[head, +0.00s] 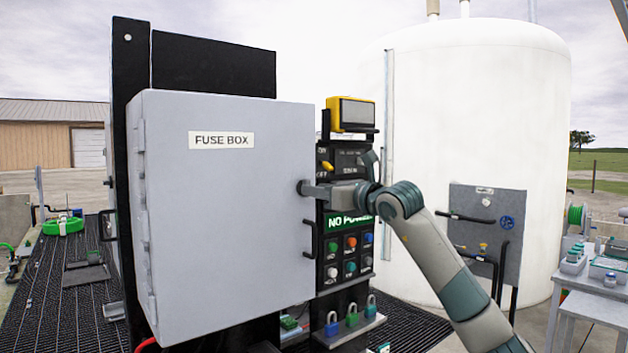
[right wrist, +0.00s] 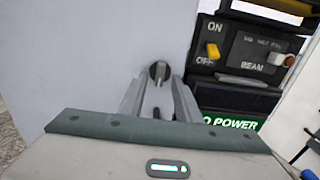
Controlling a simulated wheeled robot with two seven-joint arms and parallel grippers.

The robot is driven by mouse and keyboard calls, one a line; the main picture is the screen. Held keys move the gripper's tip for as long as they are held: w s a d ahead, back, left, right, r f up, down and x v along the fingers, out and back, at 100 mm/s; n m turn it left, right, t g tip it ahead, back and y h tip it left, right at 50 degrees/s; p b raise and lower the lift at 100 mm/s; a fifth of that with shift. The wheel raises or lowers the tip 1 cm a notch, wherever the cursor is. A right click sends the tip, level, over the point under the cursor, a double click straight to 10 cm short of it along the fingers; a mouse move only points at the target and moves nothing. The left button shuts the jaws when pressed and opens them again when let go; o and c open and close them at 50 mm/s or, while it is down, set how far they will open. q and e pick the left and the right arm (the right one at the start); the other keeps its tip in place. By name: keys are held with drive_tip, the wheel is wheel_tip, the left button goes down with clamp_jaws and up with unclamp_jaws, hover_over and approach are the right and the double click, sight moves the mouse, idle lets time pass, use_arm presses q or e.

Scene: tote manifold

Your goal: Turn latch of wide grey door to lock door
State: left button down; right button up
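The wide grey door (head: 228,215), labelled FUSE BOX, stands upright and looks closed against its box. Its small dark round latch (right wrist: 158,70) sits near the door's right edge; in the head view the latch (head: 301,187) is partly covered by my gripper. My right gripper (head: 311,189) reaches in from the right, pointing at the latch. In the right wrist view its two fingers (right wrist: 158,84) are apart, with the latch between and just ahead of their tips. I cannot tell whether they touch it. My left gripper is in neither view.
A black door handle (head: 309,238) is just below the gripper. A control panel (head: 348,240) with buttons and a yellow-framed display (head: 350,114) stands close on the right. Several padlocks (head: 352,315) sit on a low shelf. A white tank (head: 480,130) stands behind.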

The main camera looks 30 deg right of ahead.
drive_tip(key=shift+w+a+p, duration=0.1)
drive_tip(key=shift+w+p, duration=0.25)
drive_tip(key=shift+w, duration=0.75)
clamp_jaws()
drive_tip(key=n+b, duration=0.5)
drive_tip(key=n, duration=1.2)
drive_tip(key=shift+n+b, duration=0.3)
drive_tip(key=shift+n, duration=0.1)
drive_tip(key=shift+f, duration=0.1)
